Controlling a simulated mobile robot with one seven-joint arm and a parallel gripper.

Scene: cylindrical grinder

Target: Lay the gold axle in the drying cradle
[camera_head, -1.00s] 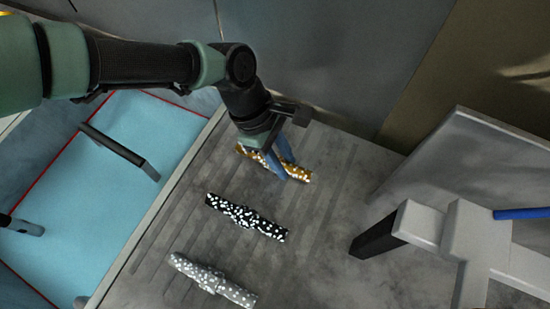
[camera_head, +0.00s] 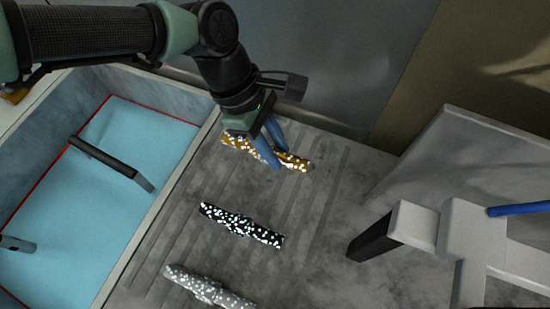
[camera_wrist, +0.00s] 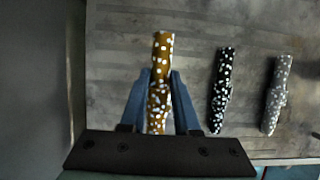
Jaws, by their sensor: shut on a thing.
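The gold axle (camera_head: 297,162), speckled white, is held across my gripper (camera_head: 281,157), whose two blue fingers are shut on its middle. It appears to hang a little above the grey grooved bench. In the wrist view the axle (camera_wrist: 163,45) runs lengthwise between the fingers (camera_wrist: 161,85), its far end sticking out beyond the tips. A black speckled axle (camera_head: 240,225) and a grey speckled axle (camera_head: 207,288) lie on the bench, apart from my gripper. I cannot tell for certain which thing is the drying cradle.
A pale-walled basin with a light blue floor (camera_head: 105,195) and red edging is at left, with dark bars reaching over it. A pale block structure (camera_head: 410,225) with a dark end and a blue bar (camera_head: 518,209) stands at right. Bench (camera_head: 310,235) between is clear.

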